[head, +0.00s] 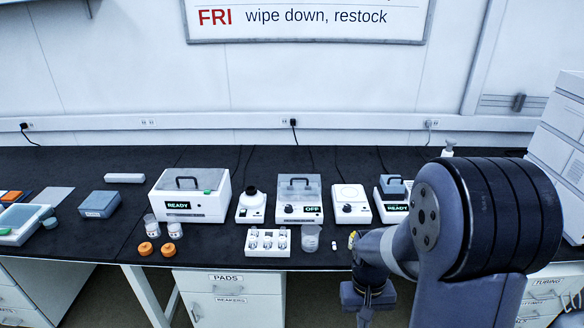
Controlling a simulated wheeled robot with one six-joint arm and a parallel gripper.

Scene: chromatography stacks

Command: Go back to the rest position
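My arm reaches in from the lower right of the head view, its large dark joint covering the right part of the bench. My gripper (368,296) is at the arm's end, low in front of the bench's front edge, right of the clear beaker (311,238). Its fingers are hard to make out, so I cannot tell whether it is open or shut. I see nothing clearly held in it. No mark of a rest position shows.
The black bench (270,163) carries a white READY box (191,206), an OFF unit (299,192), a small READY device (393,190) and a white vial rack (267,251). Two jars with orange caps (145,248) beside them stand left. A stacked white instrument (562,130) stands right.

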